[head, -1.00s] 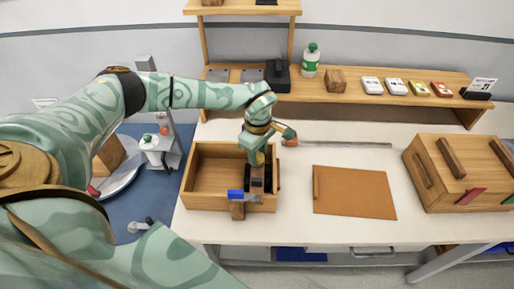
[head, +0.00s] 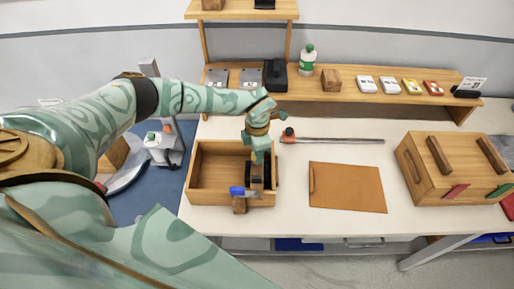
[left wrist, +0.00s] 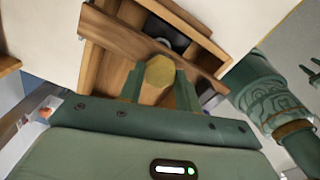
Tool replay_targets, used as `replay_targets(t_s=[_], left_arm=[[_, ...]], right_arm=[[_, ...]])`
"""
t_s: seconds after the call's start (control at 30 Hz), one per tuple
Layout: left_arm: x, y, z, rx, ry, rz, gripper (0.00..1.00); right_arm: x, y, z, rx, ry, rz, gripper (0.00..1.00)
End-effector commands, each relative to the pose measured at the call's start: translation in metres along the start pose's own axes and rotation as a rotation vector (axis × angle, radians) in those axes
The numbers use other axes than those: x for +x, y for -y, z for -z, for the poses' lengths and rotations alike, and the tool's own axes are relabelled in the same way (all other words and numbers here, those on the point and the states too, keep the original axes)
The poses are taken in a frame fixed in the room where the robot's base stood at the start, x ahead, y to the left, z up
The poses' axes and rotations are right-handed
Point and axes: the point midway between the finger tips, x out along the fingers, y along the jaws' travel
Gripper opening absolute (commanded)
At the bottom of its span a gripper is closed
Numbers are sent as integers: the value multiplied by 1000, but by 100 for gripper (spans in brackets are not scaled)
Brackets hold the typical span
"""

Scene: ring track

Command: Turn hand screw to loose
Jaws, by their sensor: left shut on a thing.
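The hand screw shows best in the left wrist view as a yellowish, many-sided knob (left wrist: 160,72) between my fingers. In the head view my gripper covers it. My left gripper (head: 258,160) points down over the right end of an open wooden box (head: 190,176) and is shut on the knob. Below it, dark round parts and a wooden block (head: 239,206) sit at the box's front right.
A shelf (head: 345,95) with a green-and-white bottle (head: 307,60) runs along the back.

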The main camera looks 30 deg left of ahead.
Motion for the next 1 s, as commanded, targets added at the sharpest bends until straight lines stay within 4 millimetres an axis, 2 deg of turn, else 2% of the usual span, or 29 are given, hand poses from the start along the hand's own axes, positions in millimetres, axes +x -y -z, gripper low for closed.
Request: replay_targets(t_s=[1.0], left_arm=[[-3, 0, 0, -963, 2, 6, 11]], right_arm=[[-58, -3, 9, 0, -8, -3, 36]])
